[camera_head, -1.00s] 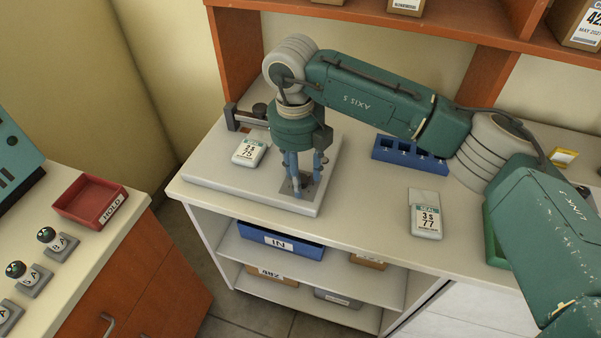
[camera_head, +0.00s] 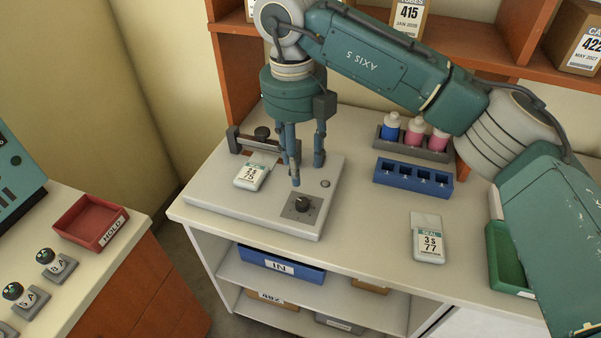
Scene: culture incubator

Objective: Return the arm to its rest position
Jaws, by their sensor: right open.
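My right arm comes in from the right in the head view. Its right gripper (camera_head: 306,168) points down, open and empty, above a flat grey device (camera_head: 255,207) on the bench. A white packet labelled 3S 75 (camera_head: 251,175) lies on the device, left of the fingers. A second packet labelled 3S 77 (camera_head: 428,238) lies on the bench to the right. My left gripper is not in view.
A green tray (camera_head: 507,258) is at right. A red HOLD tray (camera_head: 90,223) sits on the left counter. Shelves with boxes rise behind.

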